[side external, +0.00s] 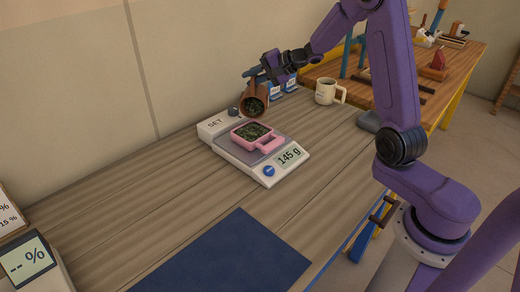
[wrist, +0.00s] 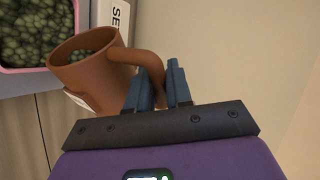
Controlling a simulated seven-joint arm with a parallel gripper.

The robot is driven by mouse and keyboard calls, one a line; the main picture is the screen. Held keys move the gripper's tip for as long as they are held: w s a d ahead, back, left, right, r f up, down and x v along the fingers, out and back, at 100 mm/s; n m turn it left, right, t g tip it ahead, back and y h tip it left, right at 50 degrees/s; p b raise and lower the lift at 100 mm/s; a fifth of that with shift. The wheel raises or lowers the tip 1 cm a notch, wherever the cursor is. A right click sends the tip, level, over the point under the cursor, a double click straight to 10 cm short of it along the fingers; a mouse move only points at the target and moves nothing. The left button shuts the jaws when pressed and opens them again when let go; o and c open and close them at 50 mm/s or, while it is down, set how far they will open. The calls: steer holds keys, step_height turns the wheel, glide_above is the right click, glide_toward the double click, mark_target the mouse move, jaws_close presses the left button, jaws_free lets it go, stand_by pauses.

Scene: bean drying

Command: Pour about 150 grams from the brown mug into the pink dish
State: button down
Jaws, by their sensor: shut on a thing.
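The brown mug (side external: 257,92) is tilted with its mouth toward the pink dish, and dark green beans show inside it. It also shows in the wrist view (wrist: 97,75), above and beside the dish. My gripper (side external: 262,74) is shut on the mug's handle, seen between the fingers in the wrist view (wrist: 158,88). The pink dish (side external: 271,143) sits on the scale and holds green beans; its rim shows at the upper left of the wrist view (wrist: 30,70). The scale (side external: 219,128) reads 145 g. No falling beans can be made out.
A cream mug (side external: 327,92) stands on the table behind the scale to the right. Blue-labelled containers (side external: 290,85) stand partly hidden behind my gripper. A dark blue mat (side external: 240,255) lies at the front, and a moisture meter (side external: 30,262) is at the lower left.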

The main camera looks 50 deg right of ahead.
steer(key=shift+w+d+m+g+y, duration=0.6)
steer(key=shift+w+d+m, duration=0.35)
steer(key=shift+d, duration=0.3)
steer(key=shift+w+d+f+m+g+y, duration=0.25)
steer(key=shift+w+d+m+y, duration=0.1)
steer(key=shift+d, duration=0.15)
steer(key=shift+w+d+f+m+g+y, duration=0.2)
steer(key=shift+w+d+m+y, duration=0.15)
steer(key=shift+d, duration=0.15)
steer(key=shift+w+d, duration=0.1)
steer(key=shift+w+d+m+g+y, duration=0.45)
steer(key=shift+w+d+m+y, duration=0.15)
steer(key=shift+d+m+y, duration=0.4)
